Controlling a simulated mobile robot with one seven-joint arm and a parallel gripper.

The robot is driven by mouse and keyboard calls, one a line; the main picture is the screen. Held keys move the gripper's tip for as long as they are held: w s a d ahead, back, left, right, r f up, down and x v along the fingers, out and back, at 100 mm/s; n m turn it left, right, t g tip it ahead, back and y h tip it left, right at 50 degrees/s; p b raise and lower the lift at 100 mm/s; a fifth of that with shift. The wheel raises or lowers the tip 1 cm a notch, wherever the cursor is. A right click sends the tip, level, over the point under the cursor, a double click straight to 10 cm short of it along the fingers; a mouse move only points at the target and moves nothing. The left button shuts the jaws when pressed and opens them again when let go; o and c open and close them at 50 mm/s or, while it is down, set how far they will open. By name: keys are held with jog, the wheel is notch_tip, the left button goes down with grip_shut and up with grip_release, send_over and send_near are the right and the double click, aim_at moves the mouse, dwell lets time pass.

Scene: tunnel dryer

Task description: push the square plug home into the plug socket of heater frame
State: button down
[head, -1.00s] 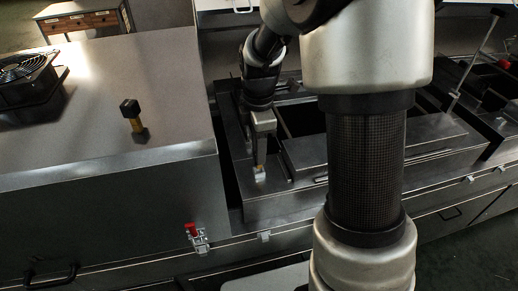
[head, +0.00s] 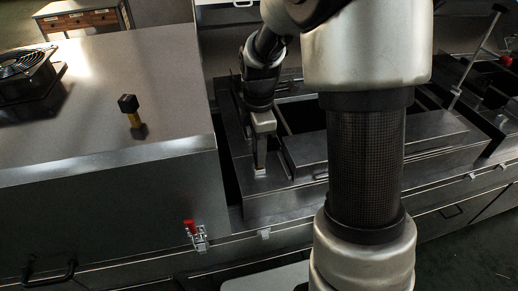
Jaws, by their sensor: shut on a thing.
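My gripper (head: 260,165) points down at the near left corner of the dark metal heater frame (head: 285,204). Its fingers are shut on the square plug (head: 260,171), a small pale piece that shows only as a thin sliver below the fingertips. The plug is at the frame's top surface. The socket is hidden under the plug and fingers, and I cannot tell whether the plug is fully seated.
Left of the frame is a large metal housing (head: 95,130) carrying a black fan (head: 27,75) and a black-and-yellow tool (head: 130,110). A red-handled latch (head: 194,233) sits on its front. A raised bar (head: 335,153) lies just right of my gripper.

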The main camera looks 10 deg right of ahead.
jog(key=shift+f+b, duration=0.4)
jog(key=shift+f, duration=0.3)
jog(key=c, duration=1.5)
grip_release()
jog(key=shift+o, duration=0.2)
jog(key=shift+r, duration=0.1)
notch_tip(320, 180, up, 17)
jog(key=p, duration=0.2)
jog(key=shift+r, duration=0.1)
